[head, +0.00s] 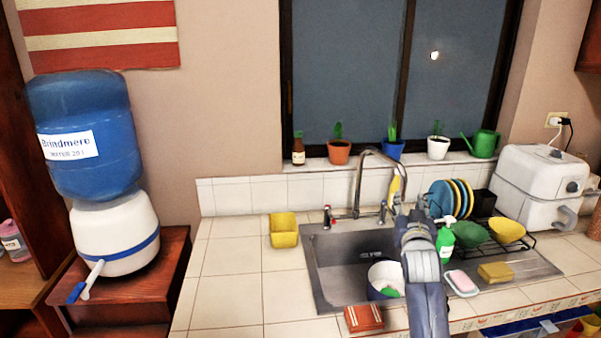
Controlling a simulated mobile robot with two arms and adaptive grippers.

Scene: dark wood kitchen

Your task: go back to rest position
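My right arm comes up from the bottom edge, right of centre, and reaches over the sink. Its gripper (411,207) is at the far end, near the tap (358,190) and left of the green soap bottle (445,240). The gripper is small and seen from behind, so I cannot tell whether its fingers are apart or hold anything. A narrow yellow item (394,186) shows just beyond it; whether they touch is unclear. My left gripper is not in view.
The sink (335,248) holds a white and blue pot (385,274). A dish rack with plates (441,197) and bowls stands to the right, beside a white air fryer (541,187). A yellow container (283,230) sits left of the sink. The left counter (228,285) is clear.

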